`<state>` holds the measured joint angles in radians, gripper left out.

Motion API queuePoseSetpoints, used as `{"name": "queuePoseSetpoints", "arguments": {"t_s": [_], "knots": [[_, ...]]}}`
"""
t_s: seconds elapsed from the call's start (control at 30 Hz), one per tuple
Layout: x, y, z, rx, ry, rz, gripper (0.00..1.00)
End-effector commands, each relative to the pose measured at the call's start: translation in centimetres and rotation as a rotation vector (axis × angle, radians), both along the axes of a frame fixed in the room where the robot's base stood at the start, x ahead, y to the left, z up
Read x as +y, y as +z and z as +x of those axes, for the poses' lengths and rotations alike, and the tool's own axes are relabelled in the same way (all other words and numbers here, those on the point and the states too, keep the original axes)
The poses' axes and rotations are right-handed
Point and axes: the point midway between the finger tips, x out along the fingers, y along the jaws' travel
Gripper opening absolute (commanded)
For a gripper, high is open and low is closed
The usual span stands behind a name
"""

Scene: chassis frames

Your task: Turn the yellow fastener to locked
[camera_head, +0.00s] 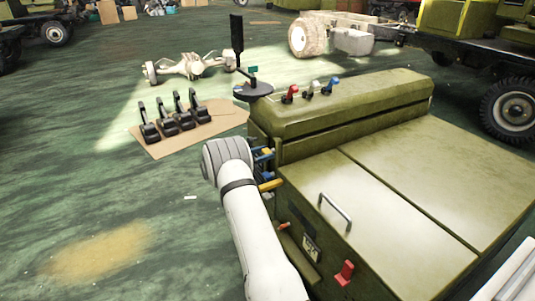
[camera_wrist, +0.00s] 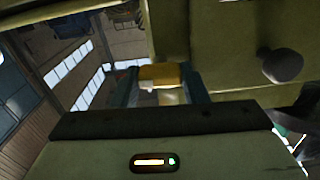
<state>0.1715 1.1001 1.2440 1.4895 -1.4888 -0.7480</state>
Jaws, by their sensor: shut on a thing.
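The yellow fastener (camera_wrist: 162,77) sits between the two teal fingers of my gripper (camera_wrist: 160,88) in the wrist view. The fingers are shut on it, one on each side. In the head view a yellow piece (camera_head: 271,185) shows on the near left end of the olive green chassis box (camera_head: 330,170), just right of my white wrist. My gripper is mostly hidden there behind my wrist. I cannot tell from these views how far the fastener is turned.
A blue piece (camera_head: 264,153) is just above the yellow one. A dark round knob (camera_wrist: 281,65) stands beside the fingers in the wrist view.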

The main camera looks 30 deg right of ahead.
Motion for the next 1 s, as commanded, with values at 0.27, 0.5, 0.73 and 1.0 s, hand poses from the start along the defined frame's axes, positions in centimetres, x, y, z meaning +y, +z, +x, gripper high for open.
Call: {"name": "queuePoseSetpoints", "arguments": {"t_s": [0.27, 0.5, 0.73, 1.0], "knots": [[0.54, -0.49, -0.02, -0.17, 0.001, -0.008, 0.17], [0.53, -0.6, -0.06, -0.393, 0.0, -0.02, 0.17], [0.5, -0.72, -0.13, -0.611, -0.002, -0.032, 0.17], [0.45, -0.83, -0.2, -0.867, -0.003, -0.047, 0.17]]}}
